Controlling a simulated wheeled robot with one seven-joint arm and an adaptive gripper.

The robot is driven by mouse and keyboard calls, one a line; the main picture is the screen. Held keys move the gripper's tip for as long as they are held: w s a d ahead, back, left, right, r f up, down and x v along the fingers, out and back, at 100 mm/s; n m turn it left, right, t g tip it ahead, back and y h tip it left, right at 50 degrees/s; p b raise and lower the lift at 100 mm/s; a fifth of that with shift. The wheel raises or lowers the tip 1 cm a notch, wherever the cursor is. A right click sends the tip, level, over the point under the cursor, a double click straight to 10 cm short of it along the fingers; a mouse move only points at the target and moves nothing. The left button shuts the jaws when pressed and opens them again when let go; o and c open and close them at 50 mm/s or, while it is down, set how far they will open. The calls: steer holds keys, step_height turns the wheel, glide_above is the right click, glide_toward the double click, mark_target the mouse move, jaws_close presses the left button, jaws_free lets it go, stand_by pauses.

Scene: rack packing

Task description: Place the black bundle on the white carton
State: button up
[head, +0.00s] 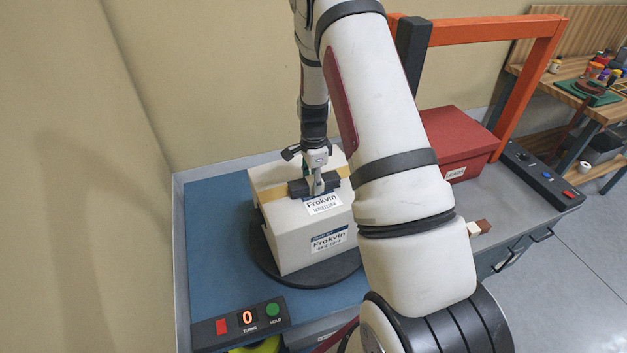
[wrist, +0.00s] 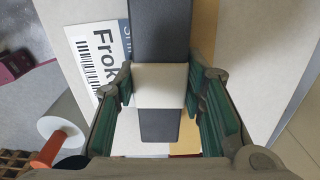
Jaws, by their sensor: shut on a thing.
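The black bundle (head: 298,188) is a dark bar with a pale band round its middle; it also shows in the wrist view (wrist: 160,28). My gripper (head: 318,186) points down and is shut on the bundle's band, with green-padded fingers on either side in the wrist view (wrist: 160,86). The bundle is level over the top of the white carton (head: 290,240). I cannot tell whether it touches the carton or hangs just above it. The carton has a tan tape strip and Frokvin labels, and my arm hides its right side.
The carton stands on a dark round turntable (head: 262,262) on a blue mat (head: 215,230). A control box (head: 240,322) with red and green buttons is in front. A red box (head: 462,140) stands to the right beside an orange frame (head: 525,75). The mat's left part is clear.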

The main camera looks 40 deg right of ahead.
steer(key=o, duration=1.3)
steer(key=s+a+r+n+t+b, duration=0.1)
steer(key=s+a+r+n, duration=0.15)
steer(key=r, duration=0.85)
steer(key=s+a+r+n+b, duration=0.15)
steer(key=a+r, duration=0.25)
steer(key=r, duration=0.7)
steer(key=shift+s+a+r+n+t+p, duration=0.15)
steer(key=shift+s+a+r+n+t, duration=0.55)
steer(key=shift+s+a+r+n, duration=1.9)
steer(key=shift+s+a+r+n+t+p, duration=0.2)
steer(key=shift+s+a+r+n+t, duration=0.9)
steer(key=shift+s+n, duration=2.6)
steer(key=shift+s+a+r+n+t+p, duration=0.15)
steer(key=shift+s+a+r+n+t, duration=0.15)
steer(key=shift+s+a+r+n, duration=2.5)
